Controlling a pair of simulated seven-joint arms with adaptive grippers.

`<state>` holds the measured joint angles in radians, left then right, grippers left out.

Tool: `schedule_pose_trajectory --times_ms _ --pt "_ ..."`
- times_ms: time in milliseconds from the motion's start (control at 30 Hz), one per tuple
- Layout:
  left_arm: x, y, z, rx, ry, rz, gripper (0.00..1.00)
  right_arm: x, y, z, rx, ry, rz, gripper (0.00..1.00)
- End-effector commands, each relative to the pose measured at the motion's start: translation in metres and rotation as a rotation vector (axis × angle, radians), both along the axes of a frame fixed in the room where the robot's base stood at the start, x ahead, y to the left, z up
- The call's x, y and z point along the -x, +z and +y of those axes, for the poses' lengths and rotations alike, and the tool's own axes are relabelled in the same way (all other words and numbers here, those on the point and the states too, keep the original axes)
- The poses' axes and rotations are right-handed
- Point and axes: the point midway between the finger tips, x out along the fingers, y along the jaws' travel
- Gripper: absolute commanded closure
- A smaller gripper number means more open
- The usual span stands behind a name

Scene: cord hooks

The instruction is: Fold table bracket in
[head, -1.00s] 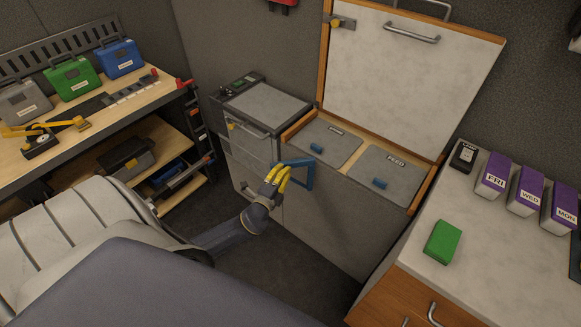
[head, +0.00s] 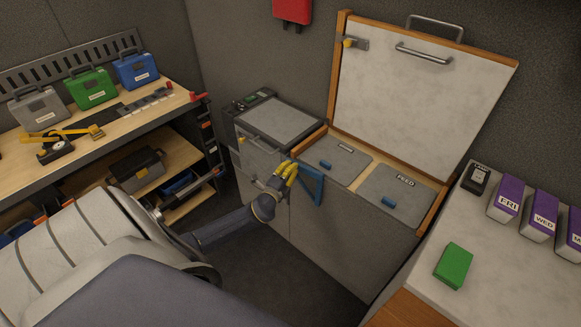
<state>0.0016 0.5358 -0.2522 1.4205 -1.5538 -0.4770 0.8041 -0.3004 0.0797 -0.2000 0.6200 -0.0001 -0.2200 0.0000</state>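The blue triangular table bracket (head: 313,186) is on the front face of the grey cabinet, below its wooden rim. It lies close to that face, angled to the left; I cannot tell if it is fully flat. My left gripper (head: 288,172), with yellow fingers, is at the bracket's left end, touching or nearly touching it. The fingers overlap in this view, so their opening is hidden. My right gripper is not in view.
The cabinet's white table lid (head: 420,100) stands raised behind two grey hatches, one labelled FEED (head: 398,196). A counter with a green box (head: 453,265) is at right. A workbench with cases (head: 90,87) is at left. Dark floor lies between.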

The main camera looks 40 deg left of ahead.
Motion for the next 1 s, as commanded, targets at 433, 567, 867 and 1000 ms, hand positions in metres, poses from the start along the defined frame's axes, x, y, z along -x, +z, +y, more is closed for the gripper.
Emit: schedule_pose_trajectory --times_ms 433,567,867,1000 --pt "-0.0096 -0.0001 0.0021 0.0 -0.001 0.0 1.0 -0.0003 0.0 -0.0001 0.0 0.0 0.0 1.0" --pt "-0.0096 -0.0001 0.0021 0.0 -0.001 0.0 1.0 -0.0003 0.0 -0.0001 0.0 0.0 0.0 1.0" --pt "-0.0085 -0.0001 0.0017 0.0 -0.001 0.0 1.0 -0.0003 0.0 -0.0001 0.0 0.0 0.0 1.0" --pt "-0.0011 -0.0003 -0.0008 0.0 -0.007 0.0 1.0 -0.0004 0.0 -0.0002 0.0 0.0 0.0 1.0"
